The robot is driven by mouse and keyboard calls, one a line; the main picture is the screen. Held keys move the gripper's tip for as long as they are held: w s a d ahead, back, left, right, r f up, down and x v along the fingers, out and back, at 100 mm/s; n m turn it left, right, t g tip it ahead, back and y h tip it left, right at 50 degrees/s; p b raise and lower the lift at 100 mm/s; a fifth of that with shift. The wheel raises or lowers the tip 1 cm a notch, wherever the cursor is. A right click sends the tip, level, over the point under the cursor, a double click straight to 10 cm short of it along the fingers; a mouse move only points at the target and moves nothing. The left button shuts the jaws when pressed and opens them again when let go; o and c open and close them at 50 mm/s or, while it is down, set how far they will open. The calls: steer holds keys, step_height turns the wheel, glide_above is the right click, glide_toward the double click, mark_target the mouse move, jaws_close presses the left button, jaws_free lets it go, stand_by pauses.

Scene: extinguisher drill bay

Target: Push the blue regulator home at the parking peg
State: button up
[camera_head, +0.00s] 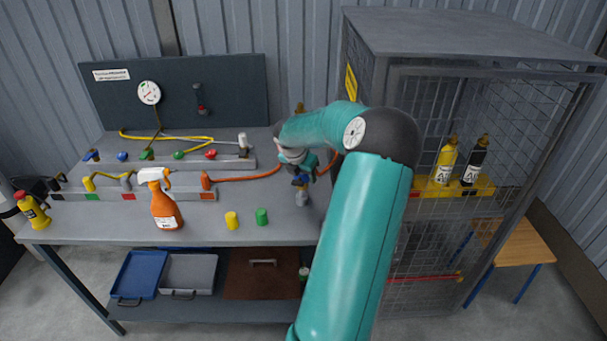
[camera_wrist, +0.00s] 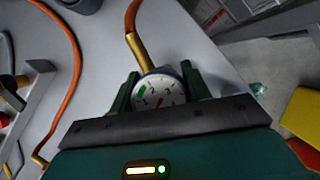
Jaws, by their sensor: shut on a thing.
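My gripper (camera_head: 300,173) is over the right part of the workbench, pointing down. It is shut on the blue regulator (camera_head: 301,181), of which only a small blue part shows below the fingers. In the wrist view, the regulator's round white gauge (camera_wrist: 160,91) sits between the two fingers, with a brass fitting (camera_wrist: 139,52) and an orange hose (camera_wrist: 130,15) leading away from it. A short grey piece (camera_head: 302,198), perhaps the parking peg, stands on the bench directly below the blue part. I cannot tell whether the regulator is fully seated on it.
The orange hose runs left to a grey rail (camera_head: 130,194). An orange spray bottle (camera_head: 164,205), a yellow cap (camera_head: 232,219) and a green cap (camera_head: 262,216) stand near the front edge. A mesh cage (camera_head: 440,120) rises to the right. Bare bench lies left of the grey piece.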

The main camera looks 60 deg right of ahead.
steer(key=shift+w+f, duration=0.1)
stand_by(0.6)
steer(key=shift+f, duration=0.35)
steer(key=shift+f, duration=1.5)
stand_by(0.9)
steer(key=o, duration=1.1)
steer(key=v, duration=1.3)
steer(key=shift+r, duration=0.35)
steer(key=shift+a, duration=0.1)
